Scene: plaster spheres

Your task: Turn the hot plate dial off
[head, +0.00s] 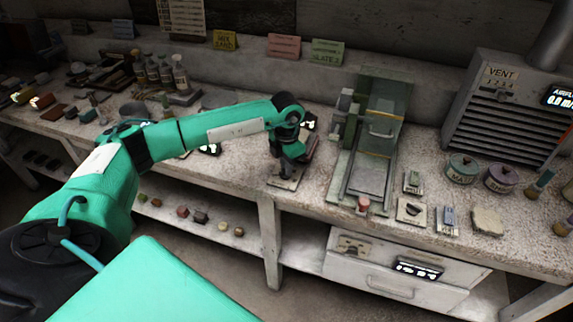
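My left arm reaches in from the left and bends down over the bench. Its dark gripper (288,170) points down at a small pale plate (276,182) near the bench's front edge. The fingertips are small and dark against it, so I cannot tell whether they are open, shut or touching anything. The gripper hides much of what lies there. I cannot make out for sure which part is the hot plate or its dial. A small pale plate with a dark knob (411,211) lies farther right on the bench. My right gripper is not in view.
Right of the gripper stands a green-framed apparatus (374,135) with a clear upper panel. A switch plate (413,182), lidded jars (462,168) and a grey vent box (515,105) stand farther right. Bottles (180,75) stand at the back left. Drawers (390,280) are below the bench.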

